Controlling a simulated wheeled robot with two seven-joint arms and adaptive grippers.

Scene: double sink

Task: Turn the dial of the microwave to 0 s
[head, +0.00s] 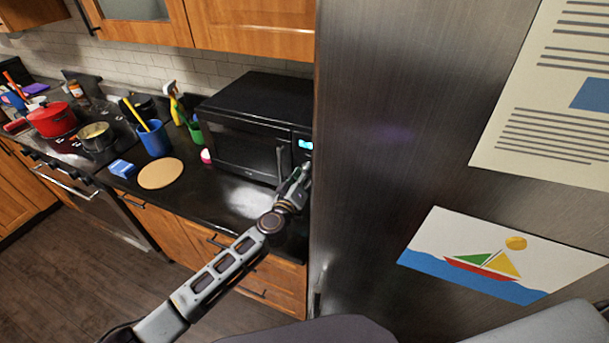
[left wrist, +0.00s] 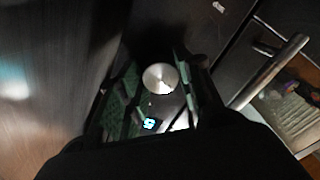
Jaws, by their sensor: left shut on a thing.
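The black microwave (head: 250,110) stands on the dark counter against the fridge's left side. Its lit cyan display (head: 306,145) is on the right of its front, and it also shows in the left wrist view (left wrist: 152,123), too small to read surely. The round silver dial (left wrist: 160,78) sits between the fingers of my left gripper (left wrist: 158,82), which is shut on it. In the head view my left gripper (head: 304,172) is at the microwave's lower right front and hides the dial. My right gripper is not in view.
The steel fridge (head: 370,200) rises close to the right of my left gripper. The microwave door handle (head: 283,162) is just left of the gripper. A round wooden board (head: 160,173), a blue cup (head: 154,140) and a stove with a red pot (head: 52,119) are further left.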

